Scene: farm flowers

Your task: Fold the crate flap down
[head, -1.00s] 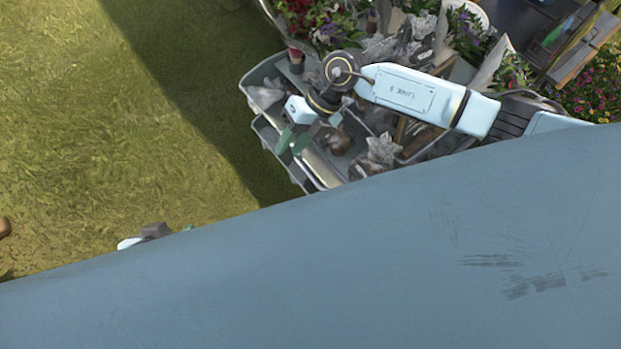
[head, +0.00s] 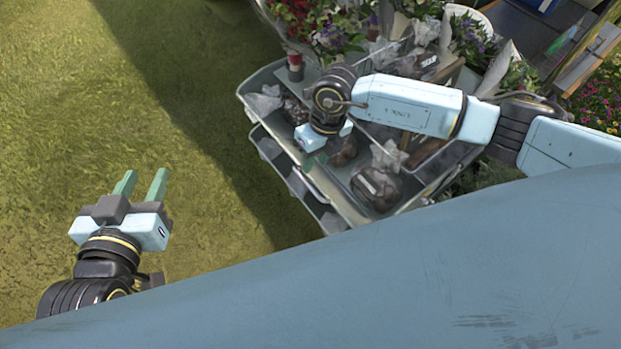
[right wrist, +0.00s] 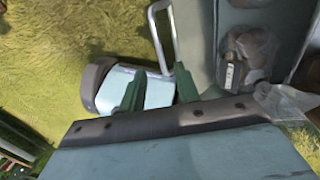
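A grey crate-like cart (head: 245,88) with a lower tray stands at upper middle in the head view, holding bagged brown goods. I cannot make out a separate flap on it. My right gripper (head: 317,160) hangs over the cart's near side, its fingers partly hidden there. In the right wrist view its green fingers (right wrist: 160,92) are apart, with no object clearly held between them. The cart's grey wall (right wrist: 199,45) lies to their right. My left gripper (head: 140,185) is open and empty above the grass, left of the cart and well apart from it.
A metal handle (right wrist: 164,38) rises beyond the right fingers. Potted flowers (head: 325,22) stand at the cart's back. Wooden boards (head: 590,55) are at the upper right. Open grass (head: 110,90) fills the left side. My blue body hides the bottom of the head view.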

